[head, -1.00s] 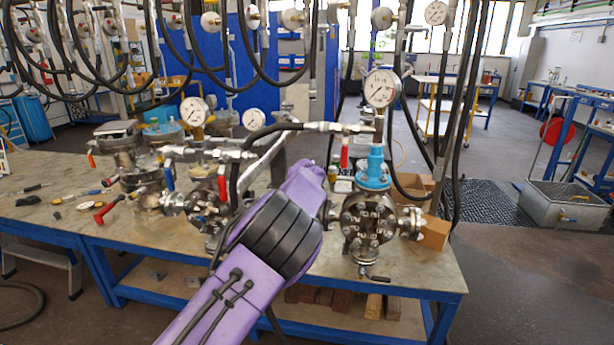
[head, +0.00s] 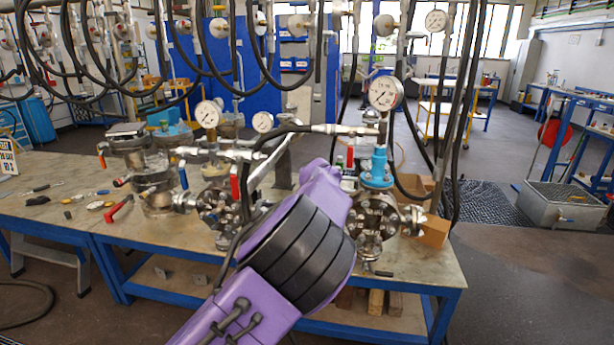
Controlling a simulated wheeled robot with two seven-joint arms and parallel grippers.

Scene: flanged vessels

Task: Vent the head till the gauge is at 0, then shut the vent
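A flanged steel vessel head (head: 376,222) with a blue fitting (head: 376,168) on top stands at the right end of the bench. A round white gauge (head: 385,93) rises above it; its reading is too small to tell. A red-handled part (head: 350,156) shows just left of the blue fitting. I cannot tell which fitting is the vent or how it is set. My purple and black arm comes up from the bottom, left of centre, and its far end overlaps the vessel's left side. The arm hides its gripper and any contact. My other gripper is out of view.
A second flanged vessel (head: 222,208) with its own gauge (head: 208,114) and a red lever (head: 235,187) stands to the left. Black hoses (head: 460,120) hang close around the right vessel. Loose tools lie on the bench's left. A cardboard box (head: 434,230) sits at right.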

